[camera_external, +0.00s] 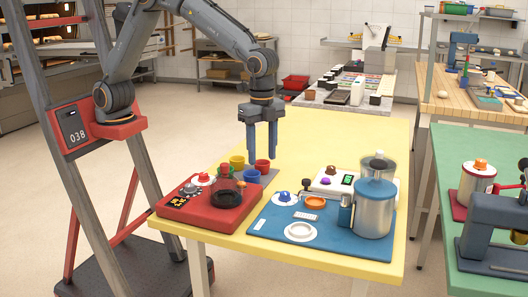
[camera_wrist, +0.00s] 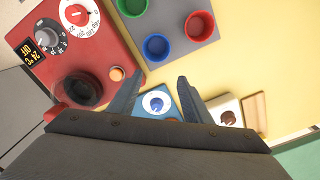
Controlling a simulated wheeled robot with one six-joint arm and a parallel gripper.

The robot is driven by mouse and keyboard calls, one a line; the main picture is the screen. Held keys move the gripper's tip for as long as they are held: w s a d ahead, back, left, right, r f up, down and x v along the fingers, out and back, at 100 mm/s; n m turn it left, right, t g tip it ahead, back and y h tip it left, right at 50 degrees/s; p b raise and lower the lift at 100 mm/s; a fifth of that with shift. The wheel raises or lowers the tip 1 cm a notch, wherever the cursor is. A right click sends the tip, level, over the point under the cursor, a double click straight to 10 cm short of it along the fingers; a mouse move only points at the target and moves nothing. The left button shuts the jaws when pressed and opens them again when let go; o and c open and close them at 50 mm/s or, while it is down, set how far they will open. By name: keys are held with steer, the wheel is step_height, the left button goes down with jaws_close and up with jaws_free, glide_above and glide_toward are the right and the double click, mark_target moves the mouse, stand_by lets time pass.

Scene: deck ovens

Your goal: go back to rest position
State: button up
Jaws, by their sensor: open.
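My gripper (camera_external: 262,143) hangs from the arm over the yellow table (camera_external: 350,136), its fingers pointing down. Nothing is between the fingers. In the wrist view the two dark fingers of my gripper (camera_wrist: 160,98) stand apart, above the blue station with a white and blue dial (camera_wrist: 156,102). The tabletop shows below the fingers, so the gripper is clear of it. The red base of my arm is at the left in the external view.
A red hot-plate unit (camera_external: 207,212) with a dark glass vessel stands left on the table. Several small cups (camera_external: 262,167) sit behind it. A blue mat (camera_external: 270,230) holds a large steel canister (camera_external: 374,211). The table's rear is clear. A green table (camera_external: 455,146) stands right.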

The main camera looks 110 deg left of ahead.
steer(key=s+a+f+n, duration=0.2)
steer(key=s+a, duration=0.1)
steer(key=s, duration=0.7)
steer(key=s+a+f+n, duration=0.1)
steer(key=s+a+n, duration=0.15)
steer(key=s, duration=0.75)
steer(key=s+a+f+n, duration=0.2)
steer(key=s+a+n, duration=0.1)
steer(key=s, duration=0.8)
step_height(320, 180, up, 18)
steer(key=t+p, duration=0.2)
steer(key=p, duration=1.6)
steer(key=shift+w+d+r, duration=0.2)
steer(key=shift+d, duration=0.05)
steer(key=shift+m, duration=0.25)
